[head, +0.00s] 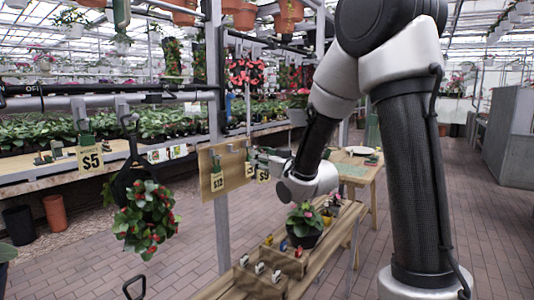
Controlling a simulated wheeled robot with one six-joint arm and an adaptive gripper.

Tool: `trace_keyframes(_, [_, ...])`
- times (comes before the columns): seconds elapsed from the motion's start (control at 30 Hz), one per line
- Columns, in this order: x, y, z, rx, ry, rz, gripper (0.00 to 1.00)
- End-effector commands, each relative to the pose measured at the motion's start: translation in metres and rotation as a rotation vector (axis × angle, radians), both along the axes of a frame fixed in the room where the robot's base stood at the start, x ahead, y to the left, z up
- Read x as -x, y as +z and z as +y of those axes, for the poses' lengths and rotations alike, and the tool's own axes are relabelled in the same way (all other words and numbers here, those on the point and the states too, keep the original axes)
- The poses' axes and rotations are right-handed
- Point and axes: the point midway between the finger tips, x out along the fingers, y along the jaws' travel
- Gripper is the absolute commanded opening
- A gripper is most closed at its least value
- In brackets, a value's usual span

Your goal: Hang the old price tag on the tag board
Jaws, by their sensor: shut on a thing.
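The tag board (234,178) is a tan upright panel on a grey post, left of my gripper. A tag marked $12 (217,182) hangs on its left part. A small tag (249,170) shows at its right edge. My gripper (264,161) is shut on a small cream price tag (263,175), which hangs below the fingers just right of the board. The fingers are small and partly hidden by my wrist. I cannot tell whether the held tag touches the board. Another tag, marked $5 (90,159), hangs from the rail at the left.
A hanging basket with red flowers (146,215) is left of the board. Below is a wooden bench (325,238) with a potted pink plant (304,225) and a wooden tray (258,285) of small items. Brick floor is open at the right.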

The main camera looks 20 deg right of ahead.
Motion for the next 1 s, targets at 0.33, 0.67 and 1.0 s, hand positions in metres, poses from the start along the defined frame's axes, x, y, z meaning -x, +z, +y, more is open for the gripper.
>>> trace_keyframes(0.33, [-0.008, -0.013, 0.008, 0.001, 0.010, -0.001, 0.31])
trace_keyframes(0.67, [-0.036, -0.014, 0.028, -0.001, 0.008, -0.002, 0.31])
trace_keyframes(1.0, [-0.062, -0.015, 0.047, 0.000, 0.008, -0.002, 0.31])
